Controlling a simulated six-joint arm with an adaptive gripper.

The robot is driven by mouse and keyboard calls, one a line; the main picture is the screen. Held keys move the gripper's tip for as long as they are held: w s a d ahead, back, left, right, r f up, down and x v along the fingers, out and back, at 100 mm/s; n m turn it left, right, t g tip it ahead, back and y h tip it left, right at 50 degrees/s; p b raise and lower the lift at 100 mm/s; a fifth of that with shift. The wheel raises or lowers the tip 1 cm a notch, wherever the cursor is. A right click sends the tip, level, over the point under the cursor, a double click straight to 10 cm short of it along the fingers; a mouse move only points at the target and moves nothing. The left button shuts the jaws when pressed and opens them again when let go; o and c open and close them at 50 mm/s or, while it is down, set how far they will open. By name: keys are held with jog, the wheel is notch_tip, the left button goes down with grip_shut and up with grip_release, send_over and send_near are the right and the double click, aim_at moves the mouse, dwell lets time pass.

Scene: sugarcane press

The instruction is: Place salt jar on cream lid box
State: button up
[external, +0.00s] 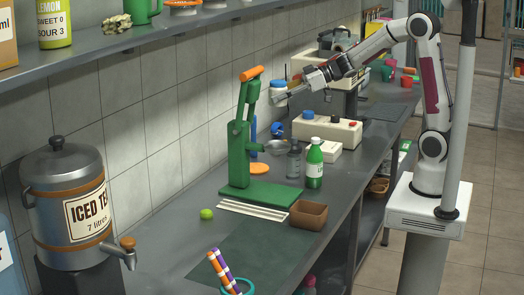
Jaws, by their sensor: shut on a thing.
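The salt jar (278,88), a small pale jar with a blue lid, is at the end of my arm near the tiled wall. My gripper (284,96) is shut on it and holds it up in the air, above the counter. The cream lid box (325,131) stands on the counter below and to the right of the jar. A blue round piece, a dark piece and a small red piece show on its top. The jar is apart from the box. The fingers are small in this view, so their exact grip is hard to see.
The green press (241,145) with an orange handle stands left of the box. A green bottle (314,163) and a grey bottle (294,160) stand in front. A brown tray (308,215) and a lime (207,214) lie nearer. A shelf (130,38) runs along the wall.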

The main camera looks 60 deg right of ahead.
jog(key=w+d+f+m+t+h, duration=0.1)
jog(key=d+f+m+h, duration=0.4)
jog(key=d, duration=0.4)
jog(key=w+d+f+m+t+h, duration=0.1)
jog(key=d+f+m+h, duration=0.25)
jog(key=d+f, duration=0.45)
jog(key=s+d+f+m+g+h, duration=0.1)
jog(key=s+d+m+g+h, duration=0.1)
jog(key=d, duration=0.7)
jog(key=s+d+f+m+g+h, duration=0.1)
jog(key=s+d+f+m+h, duration=0.1)
jog(key=s+d+m+h, duration=0.3)
jog(key=shift+s+d+f+g+h, duration=0.35)
jog(key=shift+s+d+h, duration=0.25)
jog(key=shift+d, duration=1.55)
jog(key=shift+w, duration=0.1)
send_over(324, 145)
jog(key=shift+a+f, duration=0.15)
jog(key=shift+f, duration=2.7)
jog(key=shift+f, duration=2.1)
jog(key=shift+f, duration=0.15)
